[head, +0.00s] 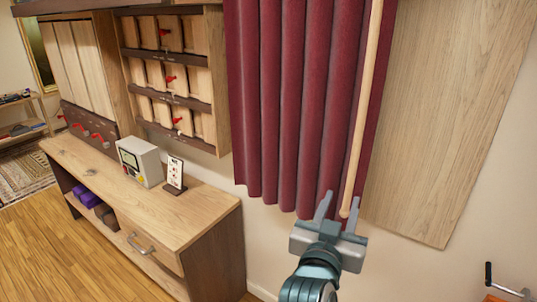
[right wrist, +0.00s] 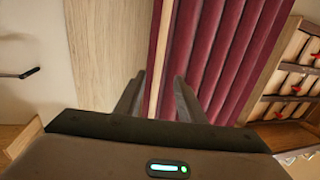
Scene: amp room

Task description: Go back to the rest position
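My right gripper (head: 339,205) is open in front of the red curtain (head: 290,100). A long pale wooden rod (head: 366,90) hangs along the curtain's right edge, with its lower end level with the fingers. In the right wrist view, the two fingers of the right gripper (right wrist: 156,97) stand wide apart. The rod (right wrist: 160,55) shows in the gap between them, and I see no finger touching it. My left gripper is in neither view.
A wooden counter (head: 205,208) stands at the left with a small grey device (head: 140,162) and a card on a stand (head: 175,174). Shelves with red levers (head: 165,72) hang above it. A wooden panel (head: 450,110) is right of the curtain. A dark handle (head: 489,275) is at lower right.

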